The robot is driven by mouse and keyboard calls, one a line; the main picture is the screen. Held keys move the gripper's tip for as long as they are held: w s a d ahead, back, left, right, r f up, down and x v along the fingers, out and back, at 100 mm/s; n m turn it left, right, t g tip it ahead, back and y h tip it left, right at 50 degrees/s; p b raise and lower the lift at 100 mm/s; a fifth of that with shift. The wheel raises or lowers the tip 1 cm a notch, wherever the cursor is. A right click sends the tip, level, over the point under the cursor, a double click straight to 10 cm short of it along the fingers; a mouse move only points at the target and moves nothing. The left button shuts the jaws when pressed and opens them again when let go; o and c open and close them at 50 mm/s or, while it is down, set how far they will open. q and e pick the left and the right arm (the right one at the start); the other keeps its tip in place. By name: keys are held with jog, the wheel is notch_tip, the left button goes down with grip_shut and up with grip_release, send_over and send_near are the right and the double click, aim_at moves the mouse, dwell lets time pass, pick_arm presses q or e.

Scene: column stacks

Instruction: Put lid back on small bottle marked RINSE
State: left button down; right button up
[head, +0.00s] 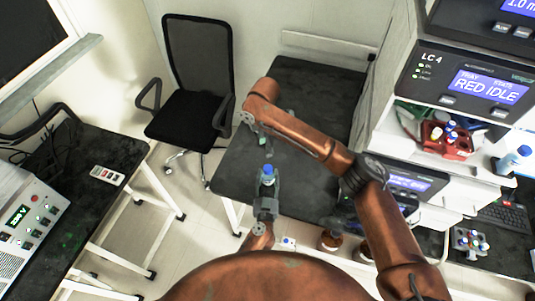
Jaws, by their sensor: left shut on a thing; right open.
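My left gripper (267,190) is shut on a small pale bottle (267,179) in front of the dark bench. The bottle looks upright, with blue at its top (267,168); I cannot tell whether this is a seated lid. No RINSE marking is readable. My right gripper (262,140) is open, beyond the bottle and slightly left of it, apart from it. A small greenish patch shows near its fingers; I cannot tell what it is. No separate loose lid can be made out.
The dark bench (310,92) is largely clear at the back. An office chair (197,85) stands to the left. Right are the LC 4 instrument stack (470,80), a red tray (447,145) with bottles, and a blue-capped bottle (514,160). Brown bottles (330,240) stand low near my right arm.

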aim_at(267, 168)
jog(key=s+n, duration=0.1)
jog(key=n, duration=0.2)
jog(key=s+n, duration=0.1)
jog(key=n, duration=0.2)
jog(key=s+n, duration=0.1)
jog(key=n, duration=0.2)
jog(key=shift+s+d+f+n, duration=0.25)
jog(key=shift+d+f+n, duration=0.1)
jog(key=shift+f+n, duration=0.05)
jog(key=shift+f, duration=4.05)
jog(key=shift+c, duration=0.3)
